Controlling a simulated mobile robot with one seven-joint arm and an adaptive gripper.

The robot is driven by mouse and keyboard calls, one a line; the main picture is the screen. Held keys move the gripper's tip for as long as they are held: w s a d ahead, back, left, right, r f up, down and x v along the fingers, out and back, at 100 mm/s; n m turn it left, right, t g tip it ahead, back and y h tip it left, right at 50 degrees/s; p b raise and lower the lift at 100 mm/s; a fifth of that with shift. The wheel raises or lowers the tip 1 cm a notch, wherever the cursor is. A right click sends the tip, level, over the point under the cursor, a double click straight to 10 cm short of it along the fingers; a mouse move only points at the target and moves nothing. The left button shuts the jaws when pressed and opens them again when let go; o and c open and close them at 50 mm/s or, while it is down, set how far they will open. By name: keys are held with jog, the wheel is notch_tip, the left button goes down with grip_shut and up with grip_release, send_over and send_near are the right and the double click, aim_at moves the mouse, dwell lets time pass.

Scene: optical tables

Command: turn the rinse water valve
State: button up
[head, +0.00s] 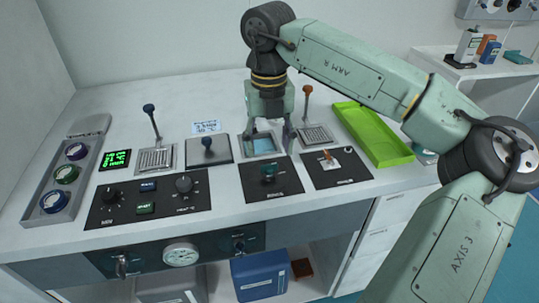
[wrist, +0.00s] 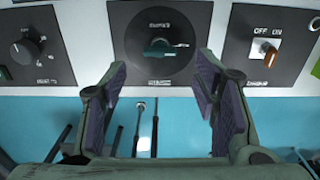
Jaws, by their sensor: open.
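The rinse water valve appears to be the dark teal knob (head: 268,171) on a black panel at the front of the bench. In the wrist view the teal valve handle (wrist: 160,47) lies roughly sideways on a round dial, under a blurred label. My gripper (head: 269,136) points down above the bench, just behind the knob, over a small basin with bluish contents. In the wrist view my gripper (wrist: 161,72) is open and empty, with a finger on each side of the handle's line. The handle shows beyond the fingertips, with no visible contact.
An orange-tipped off/on switch (head: 328,157) is on the panel to the right, and a dial panel (head: 148,198) to the left. Levers (head: 152,120) stand behind. A bright green tray (head: 375,133) lies at right, beneath my arm.

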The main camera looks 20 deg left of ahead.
aim_at(269, 168)
jog(key=shift+f+p, duration=0.45)
jog(key=shift+f, duration=2.15)
jog(key=shift+c, duration=0.6)
jog(key=c, duration=1)
